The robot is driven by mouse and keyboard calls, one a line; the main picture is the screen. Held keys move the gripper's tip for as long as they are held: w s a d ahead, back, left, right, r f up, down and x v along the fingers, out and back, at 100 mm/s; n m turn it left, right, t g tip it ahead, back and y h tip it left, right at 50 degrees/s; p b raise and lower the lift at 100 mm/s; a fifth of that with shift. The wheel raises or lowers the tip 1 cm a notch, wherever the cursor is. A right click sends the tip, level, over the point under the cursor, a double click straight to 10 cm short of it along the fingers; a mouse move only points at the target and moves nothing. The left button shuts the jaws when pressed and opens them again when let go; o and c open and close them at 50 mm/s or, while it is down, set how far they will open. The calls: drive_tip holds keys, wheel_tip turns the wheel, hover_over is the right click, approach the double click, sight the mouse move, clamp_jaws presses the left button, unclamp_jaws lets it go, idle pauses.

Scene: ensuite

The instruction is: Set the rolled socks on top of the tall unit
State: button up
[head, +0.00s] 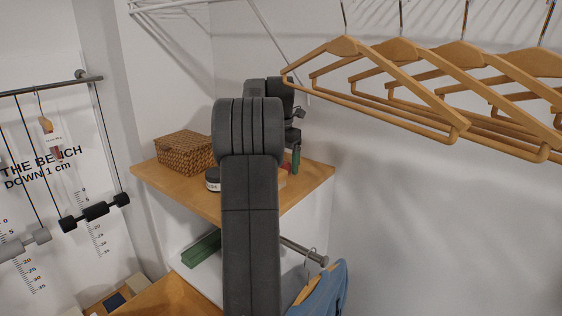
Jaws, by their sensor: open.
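The tall unit has a wooden top (314,174) and stands in the corner at the middle of the head view. My gripper (293,137) is mostly hidden behind my own arm. Its visible dark parts are over the right part of the wooden top. Its fingertips are not clearly seen. I cannot make out the rolled socks for certain. A small reddish thing and a beige thing show beside my arm on the top, partly hidden by it.
On the top stand a woven basket (186,153), a dark jar with a pale label (213,180) and a green upright thing (296,158). Wooden hangers (440,95) hang at right. Below are a green box (202,248), a rail with blue clothing (325,290) and a compartmented box (100,302).

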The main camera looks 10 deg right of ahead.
drive_tip(key=shift+r, duration=3.85)
